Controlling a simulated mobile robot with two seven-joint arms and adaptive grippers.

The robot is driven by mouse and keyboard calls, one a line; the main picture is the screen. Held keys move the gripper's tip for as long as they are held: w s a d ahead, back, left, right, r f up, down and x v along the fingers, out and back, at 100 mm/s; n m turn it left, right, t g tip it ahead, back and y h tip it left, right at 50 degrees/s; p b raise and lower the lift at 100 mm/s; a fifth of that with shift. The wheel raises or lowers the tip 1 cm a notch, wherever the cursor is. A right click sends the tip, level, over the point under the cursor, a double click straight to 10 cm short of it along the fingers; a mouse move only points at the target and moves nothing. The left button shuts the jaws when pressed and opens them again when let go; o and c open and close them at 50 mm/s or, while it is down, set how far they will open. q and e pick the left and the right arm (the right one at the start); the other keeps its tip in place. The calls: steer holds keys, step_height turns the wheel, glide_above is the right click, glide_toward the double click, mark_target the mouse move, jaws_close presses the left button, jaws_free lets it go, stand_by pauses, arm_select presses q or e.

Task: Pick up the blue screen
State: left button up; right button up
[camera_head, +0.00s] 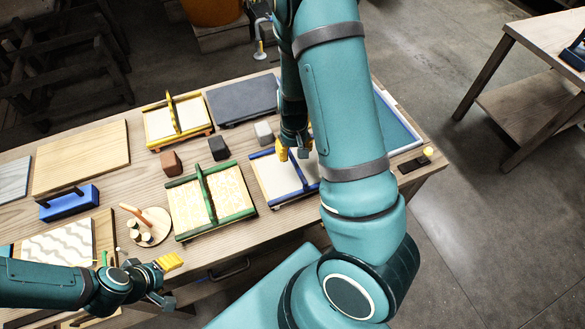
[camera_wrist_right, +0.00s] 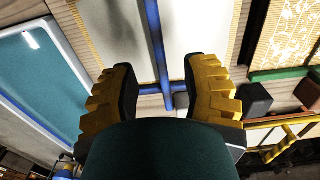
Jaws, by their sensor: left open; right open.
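The blue screen (camera_head: 269,180) has a blue frame, a pale panel and a raised blue bar across its middle. It lies on the workbench, right of the green screen, with its right part hidden behind my right arm. In the right wrist view its pale panel (camera_wrist_right: 112,30) and blue bar (camera_wrist_right: 153,45) show. My right gripper (camera_head: 294,152) is open above the screen's far edge. In the right wrist view the bar runs between the open fingers (camera_wrist_right: 158,82); contact cannot be told. My left gripper (camera_head: 167,280) is open and empty at the bench's front edge.
The green screen (camera_head: 183,207) and yellow screen (camera_head: 160,122) lie on the workbench (camera_head: 262,228). Small blocks (camera_head: 218,148) stand between the screens. A dark slab (camera_head: 243,100) lies behind. A teal tray (camera_head: 398,128) is at the right, partly behind my arm.

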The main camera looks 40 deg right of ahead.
mark_target(294, 159)
steer(key=shift+w+f+b, duration=0.1)
steer(key=shift+f+b, duration=0.6)
steer(key=shift+f, duration=2.7)
steer(key=shift+o, duration=0.3)
jaws_close()
